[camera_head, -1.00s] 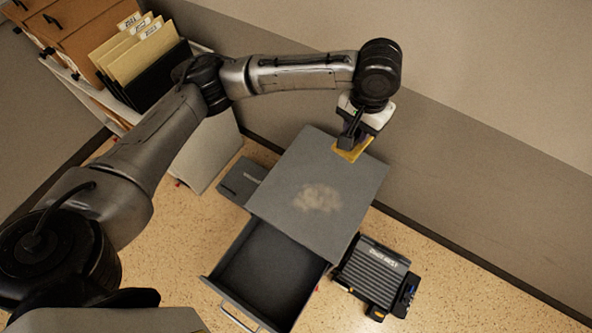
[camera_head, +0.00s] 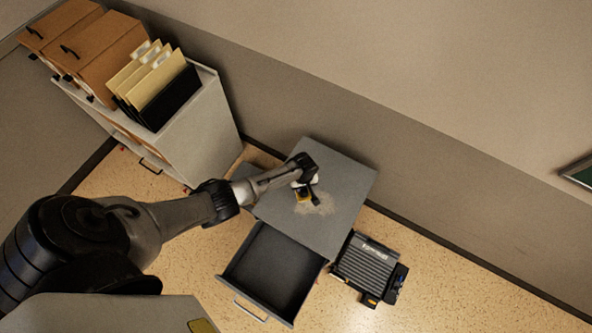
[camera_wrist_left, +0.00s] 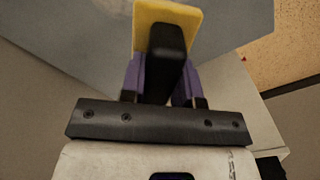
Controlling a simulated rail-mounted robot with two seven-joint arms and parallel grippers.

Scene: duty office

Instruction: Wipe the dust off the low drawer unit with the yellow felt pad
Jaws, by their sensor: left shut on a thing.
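The low grey drawer unit (camera_head: 347,185) stands against the wall, its drawer (camera_head: 268,272) pulled open and empty. A pale tan dust patch (camera_head: 322,208) lies on its top. My left gripper (camera_head: 304,188) is over the top, at the dust's upper-left edge. It is shut on the black grip of the yellow felt pad (camera_head: 302,198). The wrist view shows the pad (camera_wrist_left: 150,18) beyond the purple fingers of the gripper (camera_wrist_left: 165,80). I cannot tell whether the pad touches the top. Part of the dust may be hidden by the gripper. My right gripper is not in view.
A ribbed dark footrest (camera_head: 368,265) sits on the floor right of the unit. A pale cabinet (camera_head: 205,125) at the left holds brown boxes (camera_head: 80,45) and a black file holder (camera_head: 165,98) with folders. My left arm passes over the floor beside the unit.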

